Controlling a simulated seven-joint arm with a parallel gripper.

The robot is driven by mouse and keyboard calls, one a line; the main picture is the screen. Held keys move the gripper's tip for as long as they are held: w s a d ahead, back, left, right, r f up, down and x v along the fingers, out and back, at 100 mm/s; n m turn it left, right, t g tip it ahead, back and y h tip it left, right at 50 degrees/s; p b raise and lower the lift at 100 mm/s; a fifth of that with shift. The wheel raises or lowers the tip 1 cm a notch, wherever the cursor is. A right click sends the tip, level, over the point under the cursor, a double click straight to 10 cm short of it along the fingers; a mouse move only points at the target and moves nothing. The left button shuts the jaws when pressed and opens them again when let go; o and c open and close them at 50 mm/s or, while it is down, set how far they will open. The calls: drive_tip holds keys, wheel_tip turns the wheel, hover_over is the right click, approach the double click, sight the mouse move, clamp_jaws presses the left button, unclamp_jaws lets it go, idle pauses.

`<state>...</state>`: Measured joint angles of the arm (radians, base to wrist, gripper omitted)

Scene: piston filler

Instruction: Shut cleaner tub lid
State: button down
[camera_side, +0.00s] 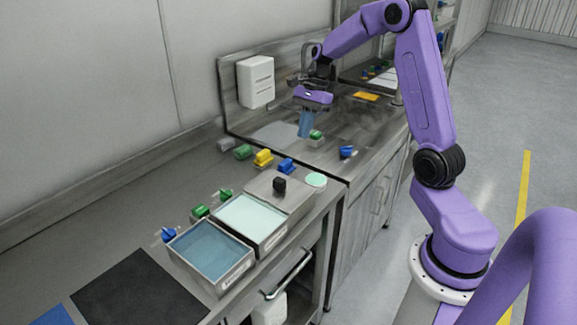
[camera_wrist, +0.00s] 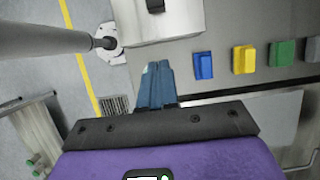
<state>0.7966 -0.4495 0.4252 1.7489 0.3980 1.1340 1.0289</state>
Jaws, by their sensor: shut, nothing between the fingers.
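Two open rectangular steel tubs stand on the counter in the side view: one with blue contents (camera_side: 210,252) and one with pale green contents (camera_side: 251,219). Beside them, farther back, is a flat steel lid or covered tub (camera_side: 264,186) with a black knob (camera_side: 279,184). The tub labels are too small to read, so I cannot tell which is the cleaner tub. In the wrist view the steel top (camera_wrist: 160,25) and knob (camera_wrist: 155,5) show at the upper edge. My gripper (camera_side: 304,134) has blue fingers (camera_wrist: 155,70) pressed together and empty, beyond the tubs and apart from them.
Blue (camera_wrist: 203,65), yellow (camera_wrist: 244,59) and green (camera_wrist: 281,53) small blocks sit in a row behind the tubs. A pale green round piece (camera_side: 316,180) is beside the knobbed steel top. A white dispenser (camera_side: 256,80) hangs on the backsplash. A black mat (camera_side: 140,290) lies at the near end.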

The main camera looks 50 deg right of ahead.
approach(288, 182)
wheel_tip(288, 182, down, 4)
drive_tip(key=a, duration=0.2)
drive_tip(key=shift+s+a+r, duration=0.1)
drive_tip(key=shift+a+r, duration=0.1)
drive_tip(key=shift+a, duration=0.65)
